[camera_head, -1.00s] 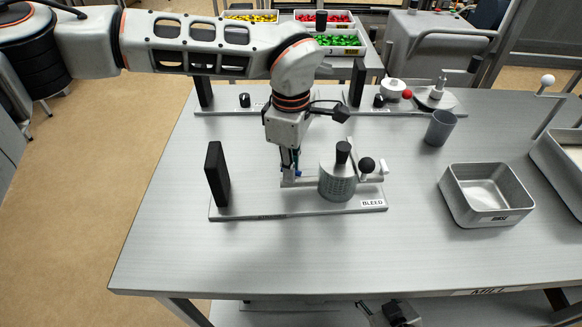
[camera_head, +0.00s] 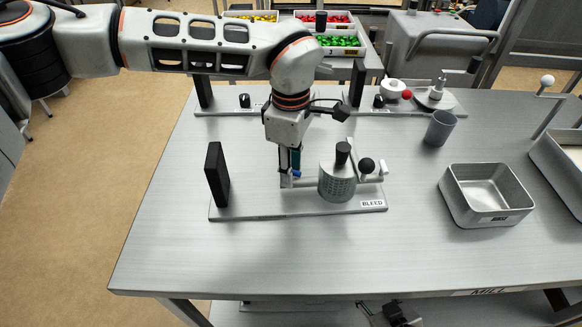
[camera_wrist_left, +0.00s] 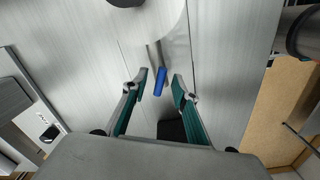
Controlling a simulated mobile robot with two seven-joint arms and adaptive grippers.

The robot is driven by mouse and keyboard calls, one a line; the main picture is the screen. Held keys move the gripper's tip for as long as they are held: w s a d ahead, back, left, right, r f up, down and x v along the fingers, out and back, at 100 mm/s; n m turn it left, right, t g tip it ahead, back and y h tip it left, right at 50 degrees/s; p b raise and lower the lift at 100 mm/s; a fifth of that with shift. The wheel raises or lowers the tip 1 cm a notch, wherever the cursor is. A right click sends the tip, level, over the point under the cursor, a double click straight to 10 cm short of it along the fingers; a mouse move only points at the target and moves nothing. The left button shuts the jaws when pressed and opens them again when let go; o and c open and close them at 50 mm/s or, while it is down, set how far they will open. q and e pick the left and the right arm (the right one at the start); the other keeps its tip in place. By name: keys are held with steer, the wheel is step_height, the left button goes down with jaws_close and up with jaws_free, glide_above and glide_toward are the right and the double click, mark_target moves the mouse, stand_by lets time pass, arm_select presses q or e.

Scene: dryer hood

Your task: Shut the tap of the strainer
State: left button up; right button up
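The strainer is a grey cylinder (camera_head: 337,185) with a perforated side and a black knob on top, on a base plate (camera_head: 262,213) labelled BLEED. Its tap, at the left of the cylinder, has a small blue handle (camera_head: 297,173). The handle also shows in the left wrist view (camera_wrist_left: 160,82), between my fingers. My left gripper (camera_head: 291,176) points down over the tap. In the left wrist view my left gripper (camera_wrist_left: 158,87) is open, with a gap on both sides of the handle. What may be my right gripper is cut off at the bottom edge, its fingers unclear.
A black upright block (camera_head: 217,175) stands at the plate's left end. A black ball knob (camera_head: 366,166) is right of the cylinder. A metal bin (camera_head: 487,218) and a grey cup (camera_head: 440,128) stand to the right. The table's front is clear.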

arm_select(q)
step_height(320, 180, up, 12)
stand_by(0.4)
steer(key=shift+f, duration=0.1)
